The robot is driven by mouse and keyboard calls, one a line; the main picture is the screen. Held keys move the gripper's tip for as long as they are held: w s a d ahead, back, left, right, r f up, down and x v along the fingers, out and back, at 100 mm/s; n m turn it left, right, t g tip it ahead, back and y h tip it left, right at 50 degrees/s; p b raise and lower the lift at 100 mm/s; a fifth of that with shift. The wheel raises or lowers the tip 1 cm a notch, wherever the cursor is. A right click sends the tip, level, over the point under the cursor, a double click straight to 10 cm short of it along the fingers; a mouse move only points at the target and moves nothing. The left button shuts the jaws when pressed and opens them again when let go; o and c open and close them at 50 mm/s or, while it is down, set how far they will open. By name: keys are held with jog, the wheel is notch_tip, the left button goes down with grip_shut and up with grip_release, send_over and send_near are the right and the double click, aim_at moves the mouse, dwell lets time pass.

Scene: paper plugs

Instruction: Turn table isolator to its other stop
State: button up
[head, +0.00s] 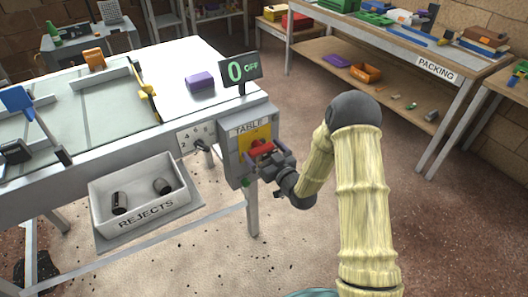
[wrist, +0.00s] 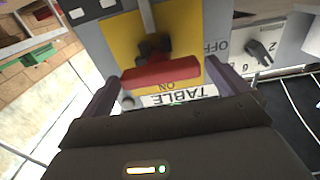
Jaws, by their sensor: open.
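The table isolator is a red handle (head: 261,149) on a yellow plate, set in a grey box marked TABLE (head: 233,160) at the table's corner. In the wrist view, upside down, the red bar (wrist: 160,74) lies across the picture in front of a dark hub (wrist: 153,48). ON shows just below it and OFF to its right. My gripper (head: 268,166) is in front of the box. In the wrist view my gripper (wrist: 162,72) is open, one finger at each end of the red bar. Whether they touch it is unclear.
A display (head: 240,70) above the box reads 0 OFF. A small numbered dial (head: 203,145) sits left of the box. The REJECTS tray (head: 147,215) hangs below with two dark cylinders. A packing bench (head: 400,50) stands behind; floor between is clear.

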jog(key=shift+c, duration=0.2)
jog(key=c, duration=0.9)
jog(key=shift+o, duration=0.2)
